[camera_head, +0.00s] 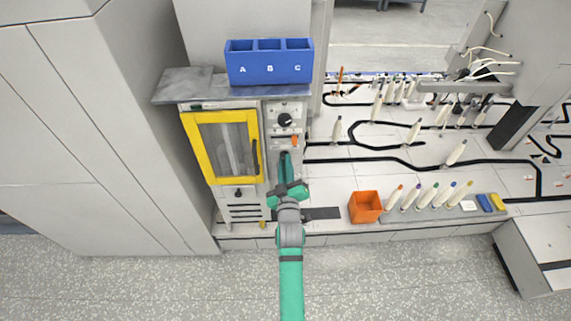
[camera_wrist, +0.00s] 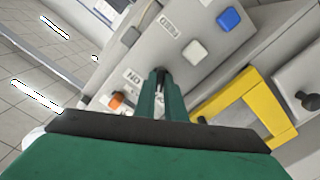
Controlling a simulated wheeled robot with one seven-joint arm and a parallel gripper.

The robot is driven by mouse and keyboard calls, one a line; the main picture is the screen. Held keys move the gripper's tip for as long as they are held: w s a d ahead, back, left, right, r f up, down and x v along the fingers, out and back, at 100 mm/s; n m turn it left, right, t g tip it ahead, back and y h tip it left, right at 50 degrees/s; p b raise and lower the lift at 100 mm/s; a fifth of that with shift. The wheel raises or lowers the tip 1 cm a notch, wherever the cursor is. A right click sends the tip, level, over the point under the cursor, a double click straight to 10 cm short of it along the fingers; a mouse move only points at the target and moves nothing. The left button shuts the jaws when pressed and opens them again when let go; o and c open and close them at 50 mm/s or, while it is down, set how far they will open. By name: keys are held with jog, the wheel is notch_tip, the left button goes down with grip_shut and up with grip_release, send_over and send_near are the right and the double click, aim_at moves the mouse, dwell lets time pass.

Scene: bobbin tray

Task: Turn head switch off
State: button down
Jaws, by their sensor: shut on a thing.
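My gripper (camera_head: 286,156) reaches the narrow control panel to the right of the yellow-framed door. In the wrist view its two green fingers (camera_wrist: 160,78) are close together at the panel face, shut on a small dark switch (camera_wrist: 160,71). It appears to be the head switch; the fingers hide most of it, so its setting cannot be read. A partly readable label (camera_wrist: 132,78) lies beside the fingertips. An orange knob (camera_wrist: 117,99) stands left of the fingers in the wrist view; an orange control (camera_head: 294,141) shows just above the gripper in the head view.
A black dial (camera_head: 285,120) is above on the panel. The yellow-framed door (camera_head: 222,147) is to the left. An orange bin (camera_head: 365,207) and several bobbins stand on the counter at right.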

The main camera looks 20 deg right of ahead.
jog(key=shift+s+f+n, duration=0.1)
jog(key=shift+f+n, duration=0.05)
jog(key=shift+n, duration=0.45)
jog(key=c, duration=1.8)
grip_release()
jog(key=shift+a, duration=0.1)
jog(key=v, duration=1)
jog(key=shift+s+a, duration=0.15)
jog(key=shift+s, duration=0.1)
jog(key=shift+s, duration=0.1)
